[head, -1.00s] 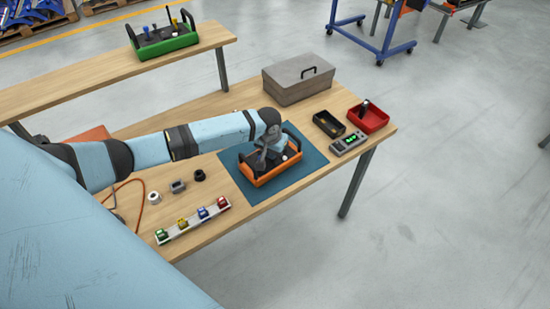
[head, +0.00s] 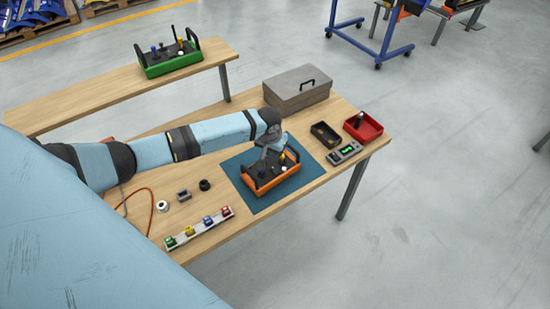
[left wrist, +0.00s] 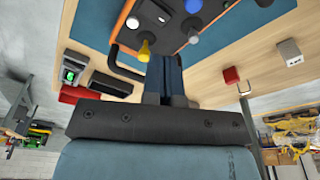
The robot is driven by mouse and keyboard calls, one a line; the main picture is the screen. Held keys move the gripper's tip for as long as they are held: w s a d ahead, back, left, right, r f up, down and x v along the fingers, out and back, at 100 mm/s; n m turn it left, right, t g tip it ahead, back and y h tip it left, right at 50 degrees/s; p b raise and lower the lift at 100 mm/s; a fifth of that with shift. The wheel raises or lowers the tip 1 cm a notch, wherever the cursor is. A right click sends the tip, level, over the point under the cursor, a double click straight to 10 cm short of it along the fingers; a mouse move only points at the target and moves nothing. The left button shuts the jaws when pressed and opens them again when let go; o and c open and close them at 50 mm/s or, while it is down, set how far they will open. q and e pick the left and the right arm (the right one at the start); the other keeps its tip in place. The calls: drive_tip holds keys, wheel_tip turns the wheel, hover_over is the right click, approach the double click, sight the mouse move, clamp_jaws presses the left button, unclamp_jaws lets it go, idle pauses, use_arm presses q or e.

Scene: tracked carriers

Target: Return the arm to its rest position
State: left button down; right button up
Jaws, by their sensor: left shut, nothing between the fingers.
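My left arm comes in from the left in the head view. Its gripper (head: 266,153) is above the orange carrier (head: 262,186), shut and empty. The carrier has black handles, stands on a blue mat (head: 235,164), and holds a yellow, a white and a blue-topped part. In the left wrist view the closed fingers (left wrist: 164,72) point toward the carrier (left wrist: 122,18), near its yellow part (left wrist: 144,48). I cannot tell the exact gap between fingers and carrier. My right gripper is not in view.
A grey lidded box (head: 297,93), a black tray (head: 325,135), a red bin (head: 363,127) and a meter (head: 345,153) stand on the table's right half. A rack of coloured blocks (head: 199,228) lies in front. A green carrier (head: 172,70) stands on the back bench.

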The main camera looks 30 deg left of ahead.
use_arm(q)
drive_tip(key=shift+f, duration=0.1)
idle(0.3)
drive_tip(key=s+d+f, duration=0.1)
drive_tip(key=s+d, duration=0.1)
drive_tip(key=d, duration=0.1)
drive_tip(key=s+d+f+m+t+h, duration=0.1)
drive_tip(key=s+d+f, duration=0.1)
drive_tip(key=d, duration=0.1)
drive_tip(key=s+d+f+m+h, duration=0.1)
drive_tip(key=s+d+f, duration=0.1)
drive_tip(key=d, duration=0.1)
drive_tip(key=shift+s+d+t, duration=0.15)
drive_tip(key=shift+d+t, duration=0.1)
drive_tip(key=shift+t, duration=0.05)
drive_tip(key=s+d+m+t+h, duration=0.1)
drive_tip(key=s+d+t, duration=0.1)
drive_tip(key=s+d, duration=0.35)
drive_tip(key=s+d+m+t+h, duration=0.1)
drive_tip(key=s+d+t, duration=0.2)
drive_tip(key=s, duration=0.5)
drive_tip(key=s+a+r+t+y, duration=0.1)
drive_tip(key=s+a+r+t, duration=0.1)
drive_tip(key=s, duration=0.5)
drive_tip(key=shift+r, duration=0.7)
drive_tip(key=shift+s+d, duration=0.1)
